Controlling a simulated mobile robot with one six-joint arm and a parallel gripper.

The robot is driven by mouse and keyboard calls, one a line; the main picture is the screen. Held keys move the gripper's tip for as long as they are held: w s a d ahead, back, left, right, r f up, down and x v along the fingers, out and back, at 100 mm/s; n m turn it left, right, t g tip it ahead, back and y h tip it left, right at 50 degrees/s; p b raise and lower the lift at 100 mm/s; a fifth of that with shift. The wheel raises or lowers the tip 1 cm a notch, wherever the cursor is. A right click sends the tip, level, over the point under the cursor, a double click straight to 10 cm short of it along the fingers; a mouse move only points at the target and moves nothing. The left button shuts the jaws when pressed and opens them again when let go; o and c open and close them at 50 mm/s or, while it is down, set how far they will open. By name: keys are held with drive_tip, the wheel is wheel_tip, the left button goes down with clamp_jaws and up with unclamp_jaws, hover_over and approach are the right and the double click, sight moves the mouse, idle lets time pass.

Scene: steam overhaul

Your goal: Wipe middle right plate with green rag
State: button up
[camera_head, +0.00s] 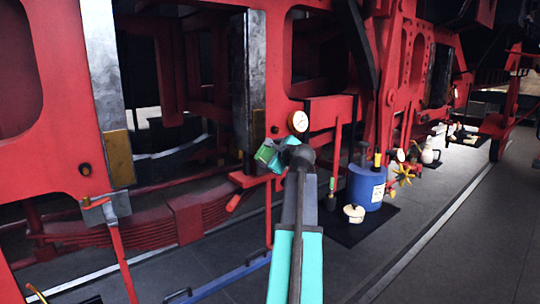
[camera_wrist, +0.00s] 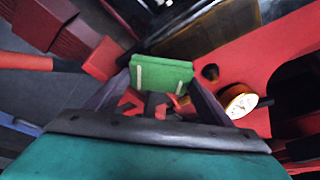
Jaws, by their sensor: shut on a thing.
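My gripper (camera_head: 277,154) is at the end of my teal arm in the middle of the head view, in front of the red frame. It is shut on the green rag (camera_head: 265,155), a small green block-like piece. In the wrist view the green rag (camera_wrist: 162,71) sits between the fingers (camera_wrist: 160,103). A brass-coloured plate (camera_head: 258,132) is on the frame just above the rag; a brass surface (camera_wrist: 205,32) also shows beyond the rag in the wrist view. Whether the rag touches it is unclear. Another brass plate (camera_head: 119,158) is further left.
A round gauge (camera_head: 298,122) is close to the right of my gripper and also shows in the wrist view (camera_wrist: 240,103). A red leaf spring (camera_head: 130,222) is at lower left. A blue canister (camera_head: 366,187) stands on a dark mat at right. The floor at far right is clear.

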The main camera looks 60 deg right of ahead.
drive_tip(key=shift+w+d, duration=0.25)
drive_tip(key=shift+w, duration=0.55)
idle(0.4)
drive_tip(key=shift+r+p, duration=0.1)
drive_tip(key=shift+p, duration=0.25)
drive_tip(key=shift+s+r+p, duration=0.1)
drive_tip(key=shift+r+p, duration=1.45)
drive_tip(key=shift+r, duration=0.3)
drive_tip(key=shift+r, duration=0.15)
drive_tip(key=shift+r+p, duration=1.65)
drive_tip(key=shift+r, duration=0.2)
drive_tip(key=shift+r+p, duration=1.55)
drive_tip(key=shift+r, duration=0.4)
